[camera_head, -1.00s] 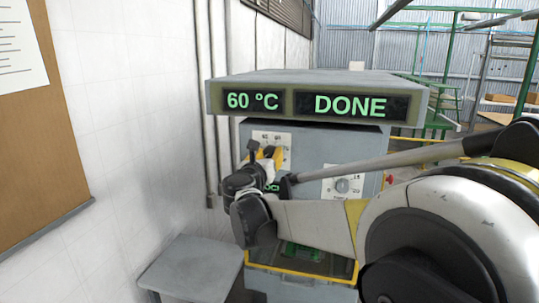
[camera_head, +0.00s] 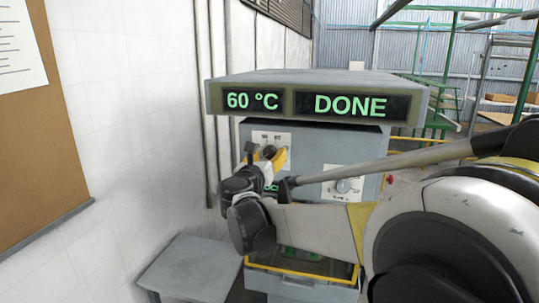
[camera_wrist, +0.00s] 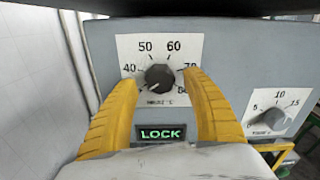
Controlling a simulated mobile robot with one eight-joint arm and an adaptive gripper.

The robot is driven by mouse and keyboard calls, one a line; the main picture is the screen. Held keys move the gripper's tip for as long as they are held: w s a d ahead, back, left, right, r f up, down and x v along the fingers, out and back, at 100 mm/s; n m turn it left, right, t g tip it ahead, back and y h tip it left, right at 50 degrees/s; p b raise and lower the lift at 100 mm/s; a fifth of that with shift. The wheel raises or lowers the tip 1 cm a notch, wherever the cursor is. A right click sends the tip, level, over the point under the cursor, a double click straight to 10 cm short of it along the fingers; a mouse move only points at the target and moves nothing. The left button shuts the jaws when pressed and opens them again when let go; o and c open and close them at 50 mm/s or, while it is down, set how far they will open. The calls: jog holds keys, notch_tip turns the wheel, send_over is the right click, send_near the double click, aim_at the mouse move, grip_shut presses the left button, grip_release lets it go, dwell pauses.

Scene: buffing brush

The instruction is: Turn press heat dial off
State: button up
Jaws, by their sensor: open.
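The press heat dial (camera_wrist: 159,77) is a dark round knob on a white plate marked 40 to 80 in the wrist view. A light mark shows at its lower left side. My gripper (camera_wrist: 160,80) is open, with one yellow finger on each side of the dial. Whether the fingertips touch the knob, I cannot tell. In the head view, my gripper (camera_head: 267,154) is at the upper left of the press front and partly covers the dial's white plate (camera_head: 285,138). The press display (camera_head: 318,103) reads 60 °C and DONE.
A green LOCK sign (camera_wrist: 161,134) is lit below the dial. A second dial (camera_wrist: 274,118), marked 0, 5, 10 and 15, is to the right. A white wall (camera_head: 130,150) stands left of the press, and a grey table (camera_head: 190,268) is at lower left.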

jog(key=v, duration=1)
jog(key=shift+s, duration=0.4)
jog(key=s+d+f+m+g+b, duration=0.45)
jog(key=s+d+f+m, duration=0.25)
jog(key=d+f+m, duration=0.25)
jog(key=s+d+f+m+g+b, duration=0.3)
jog(key=s+d+f+m+b, duration=0.2)
jog(key=s+d+f+m, duration=0.45)
jog(key=s+d+f+m+g+y+b, duration=0.1)
jog(key=s+f+m+g+y+b, duration=0.2)
jog(key=s+f+m, duration=1.1)
jog(key=m+y+b, duration=0.1)
jog(key=y+b, duration=0.1)
jog(key=b, duration=0.1)
jog(key=shift+f+m, duration=0.3)
jog(key=shift+m, duration=0.1)
jog(key=shift+d, duration=0.1)
